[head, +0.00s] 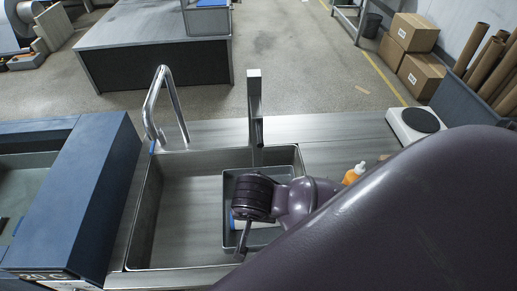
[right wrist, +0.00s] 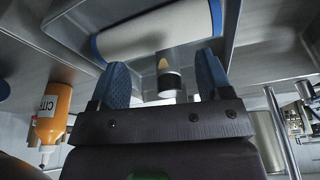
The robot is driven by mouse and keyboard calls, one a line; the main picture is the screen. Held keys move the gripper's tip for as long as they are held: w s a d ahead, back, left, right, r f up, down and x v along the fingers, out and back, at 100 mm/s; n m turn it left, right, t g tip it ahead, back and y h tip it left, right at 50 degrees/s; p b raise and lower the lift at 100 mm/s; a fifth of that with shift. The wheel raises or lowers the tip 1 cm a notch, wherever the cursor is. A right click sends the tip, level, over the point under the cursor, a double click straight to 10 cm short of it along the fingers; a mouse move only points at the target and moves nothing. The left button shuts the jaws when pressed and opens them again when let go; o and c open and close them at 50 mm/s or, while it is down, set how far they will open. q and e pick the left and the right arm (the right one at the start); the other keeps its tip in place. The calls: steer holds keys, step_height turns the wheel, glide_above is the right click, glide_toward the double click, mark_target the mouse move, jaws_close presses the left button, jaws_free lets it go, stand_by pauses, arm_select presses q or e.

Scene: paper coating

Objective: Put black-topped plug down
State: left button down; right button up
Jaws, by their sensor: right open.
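My right gripper (right wrist: 164,66) is open, its two blue-padded fingers apart in the right wrist view. A small plug with a dark band (right wrist: 170,83) and a pale end shows between the fingers, with a gap on both sides. Close by is a white roll with blue ends (right wrist: 155,34). In the head view, my right arm reaches over a grey tray (head: 228,184) inside the sink (head: 180,185) and hides much of it; the plug cannot be made out there. My left gripper is not in view.
An orange bottle (head: 353,173) stands right of the sink; it also shows in the right wrist view (right wrist: 53,112). A tall faucet (head: 255,105) and a bent metal pipe (head: 165,100) rise behind the sink. A blue unit (head: 85,190) stands left. The sink's left part is clear.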

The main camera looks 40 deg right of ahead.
steer(key=shift+s+a, duration=0.85)
steer(key=shift+s, duration=0.05)
